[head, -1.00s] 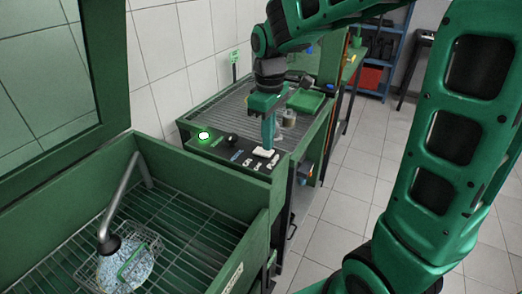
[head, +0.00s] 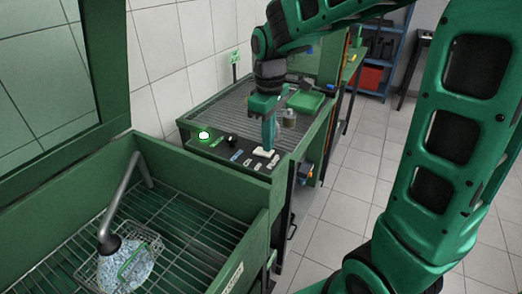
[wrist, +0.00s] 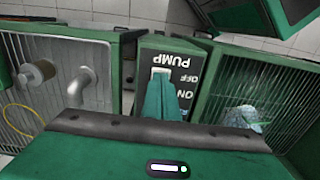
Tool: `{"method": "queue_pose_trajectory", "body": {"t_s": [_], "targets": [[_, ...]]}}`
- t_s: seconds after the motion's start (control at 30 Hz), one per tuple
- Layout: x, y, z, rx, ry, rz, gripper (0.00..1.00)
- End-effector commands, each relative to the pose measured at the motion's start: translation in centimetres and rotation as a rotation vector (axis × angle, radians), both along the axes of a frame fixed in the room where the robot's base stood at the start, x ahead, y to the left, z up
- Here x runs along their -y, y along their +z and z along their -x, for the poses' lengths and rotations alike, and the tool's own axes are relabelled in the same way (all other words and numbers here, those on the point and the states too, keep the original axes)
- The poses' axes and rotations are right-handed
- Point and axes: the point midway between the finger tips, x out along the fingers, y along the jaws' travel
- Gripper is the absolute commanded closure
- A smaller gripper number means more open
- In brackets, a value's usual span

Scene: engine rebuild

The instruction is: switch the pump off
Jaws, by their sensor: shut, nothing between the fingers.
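The pump's switch panel (wrist: 172,62) shows upside down in the wrist view, with the words PUMP, OFF and ON. A pale rocker switch (wrist: 160,71) sits by the OFF word, its lower part hidden by my fingers. In the head view the pale switch (head: 263,152) is at the panel's near right. My gripper (head: 268,148) points down at it, shut and empty. Its fingertips also show in the wrist view (wrist: 160,82), over the switch; I cannot tell whether they touch it. A round button (head: 203,135) glows green on the panel's left.
A black knob (head: 232,141) and several small labels sit beside the switch. A wash basin (head: 190,215) in front holds a bent spout (head: 120,195) and a wire basket (head: 150,243) with a bluish-white patch. A jar (head: 289,118) stands behind my gripper.

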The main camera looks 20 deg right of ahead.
Motion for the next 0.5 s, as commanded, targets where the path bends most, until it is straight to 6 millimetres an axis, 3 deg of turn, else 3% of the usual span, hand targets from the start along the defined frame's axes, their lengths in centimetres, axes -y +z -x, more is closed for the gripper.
{"method": "queue_pose_trajectory", "body": {"t_s": [0.5], "targets": [[0.01,-0.69,0.00,0.000,0.000,0.000,1.00]]}}
